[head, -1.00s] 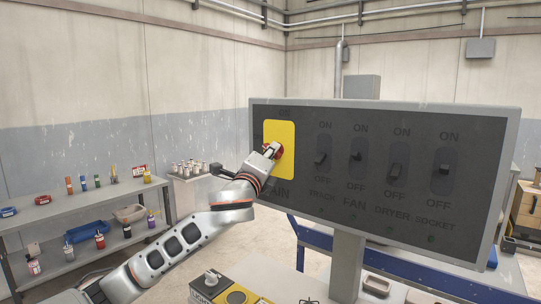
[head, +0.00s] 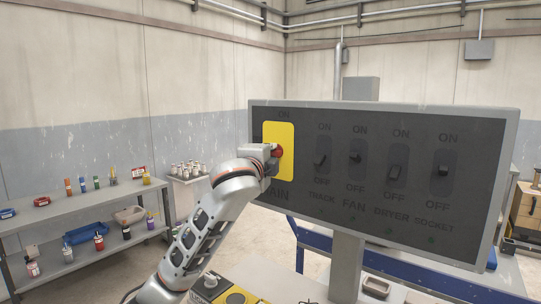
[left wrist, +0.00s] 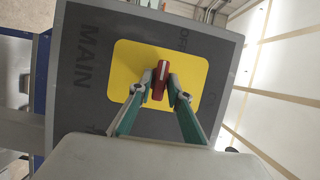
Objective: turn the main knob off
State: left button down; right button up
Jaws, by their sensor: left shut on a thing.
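The red main knob (head: 277,151) sits on a yellow plate (head: 285,130) at the left end of the dark switch panel. In the left wrist view the knob (left wrist: 160,80) stands between the two fingers of my left gripper (left wrist: 160,92), which is shut on it. A white line marks the knob. Its long side runs nearly up and down in that view, toward the side where part of an OFF label shows. MAIN is printed beside the plate. In the head view my left wrist hides part of the knob and label. My right gripper is not in view.
TRACK (head: 320,160), FAN (head: 356,158), DRYER (head: 395,172) and SOCKET (head: 443,170) switches sit to the right on the same panel. A post (head: 345,268) holds the panel. A grey shelf (head: 90,205) with several jars stands at the left.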

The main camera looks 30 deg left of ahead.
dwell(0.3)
pick_arm(q)
jog(key=c, duration=2.1)
grip_release()
jog(key=shift+s, duration=0.1)
jog(key=v, duration=1.2)
jog(key=shift+r, duration=0.1)
